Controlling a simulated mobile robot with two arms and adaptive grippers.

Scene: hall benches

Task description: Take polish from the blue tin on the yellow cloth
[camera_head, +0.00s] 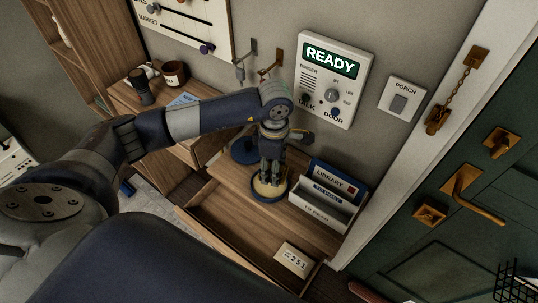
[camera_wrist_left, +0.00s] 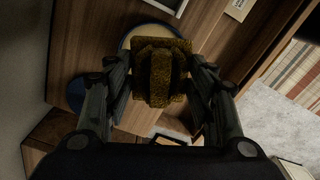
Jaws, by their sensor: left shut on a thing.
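The yellow cloth (camera_wrist_left: 160,70), a dark mustard folded pad, is between the fingers of my left gripper (camera_wrist_left: 161,88). In the head view my left gripper (camera_head: 268,172) points down at the open blue tin (camera_head: 270,198), which has a blue rim and pale yellow polish inside. The tin also shows behind the cloth in the wrist view (camera_wrist_left: 133,32). The cloth overlaps the tin there; I cannot tell whether it touches the polish. A round blue lid-like disc (camera_head: 243,151) lies behind the tin. My right gripper is not in view.
An organiser (camera_head: 325,203) marked LIBRARY and TO READ stands right of the tin. Below is an open drawer (camera_head: 235,228) with a 251 card (camera_head: 294,259). A READY intercom panel (camera_head: 334,80) and hooks are on the wall behind.

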